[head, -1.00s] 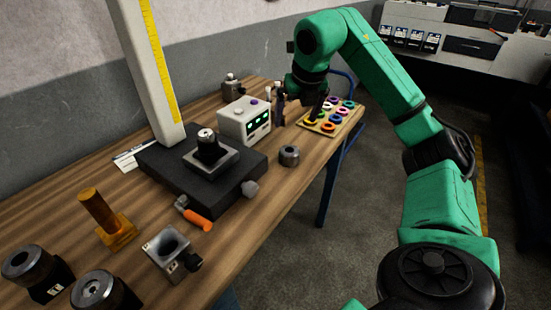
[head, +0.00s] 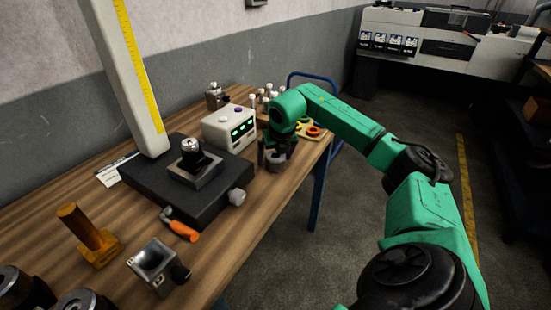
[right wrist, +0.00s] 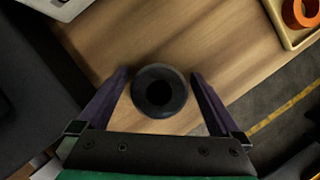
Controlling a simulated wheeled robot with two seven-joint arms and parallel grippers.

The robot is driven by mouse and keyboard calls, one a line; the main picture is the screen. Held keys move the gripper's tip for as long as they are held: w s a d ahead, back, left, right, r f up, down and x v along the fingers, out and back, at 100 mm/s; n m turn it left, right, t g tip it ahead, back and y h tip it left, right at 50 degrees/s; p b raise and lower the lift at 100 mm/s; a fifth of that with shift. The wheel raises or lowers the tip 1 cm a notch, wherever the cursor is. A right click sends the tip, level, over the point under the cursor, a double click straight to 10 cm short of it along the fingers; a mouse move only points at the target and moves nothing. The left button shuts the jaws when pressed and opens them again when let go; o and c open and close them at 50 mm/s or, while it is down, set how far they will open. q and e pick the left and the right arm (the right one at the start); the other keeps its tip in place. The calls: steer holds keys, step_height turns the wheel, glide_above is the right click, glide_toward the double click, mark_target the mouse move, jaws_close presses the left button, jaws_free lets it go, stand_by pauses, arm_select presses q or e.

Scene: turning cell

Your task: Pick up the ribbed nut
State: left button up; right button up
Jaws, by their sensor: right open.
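The ribbed nut (head: 277,162) is a dark grey ring on the wooden table, near its right edge. In the right wrist view the nut (right wrist: 178,93) shows from above with its dark hole. My right gripper (head: 275,156) is at the nut, partly covering it in the head view. In the right wrist view my right gripper (right wrist: 159,76) is open, with one finger on each side of the nut and gaps between the fingers and the nut. My left gripper is not in view.
A white box with green displays (head: 230,128) stands left of the nut. A black plate (head: 205,208) with a tall column lies further left. A tray of coloured rings (head: 308,132) is behind my right gripper. The table's right edge is close.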

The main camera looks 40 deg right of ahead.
steer(key=c, duration=1.6)
